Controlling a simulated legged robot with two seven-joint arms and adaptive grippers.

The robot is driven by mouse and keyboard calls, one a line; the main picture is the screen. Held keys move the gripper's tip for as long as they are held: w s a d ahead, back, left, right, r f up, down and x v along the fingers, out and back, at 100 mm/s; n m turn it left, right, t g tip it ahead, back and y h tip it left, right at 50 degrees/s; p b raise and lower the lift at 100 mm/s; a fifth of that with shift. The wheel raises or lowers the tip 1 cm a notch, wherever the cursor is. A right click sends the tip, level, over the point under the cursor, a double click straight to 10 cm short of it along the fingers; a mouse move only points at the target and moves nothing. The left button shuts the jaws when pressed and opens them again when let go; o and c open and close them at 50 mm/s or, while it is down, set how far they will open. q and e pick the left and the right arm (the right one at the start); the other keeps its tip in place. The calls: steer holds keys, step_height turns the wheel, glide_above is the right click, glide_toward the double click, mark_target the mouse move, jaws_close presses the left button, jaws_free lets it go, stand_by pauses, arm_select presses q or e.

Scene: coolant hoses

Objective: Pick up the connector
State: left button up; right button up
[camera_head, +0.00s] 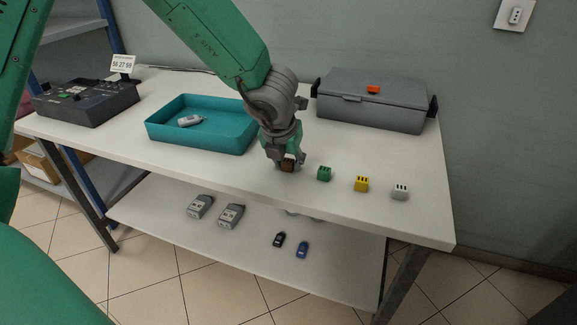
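My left gripper (286,163) points down at the white table top, near its front edge. A small brown block-shaped connector (288,167) is at its fingertips, partly hidden by them. Whether the fingers are closed on it cannot be made out. To the right, apart from each other, stand a green connector (324,173), a yellow connector (361,184) and a white connector (400,192) with dark slots. My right gripper is not in view.
A teal tray (168,138) holding a grey-white piece (190,120) stands left of my gripper. A grey case (371,104) stands behind the connectors. A dark control box (87,101) is far left. The lower shelf (160,224) bears several small devices.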

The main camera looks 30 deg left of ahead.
arm_select(q)
steer(key=shift+c, duration=0.7)
steer(key=shift+d, duration=0.1)
steer(key=shift+d, duration=0.1)
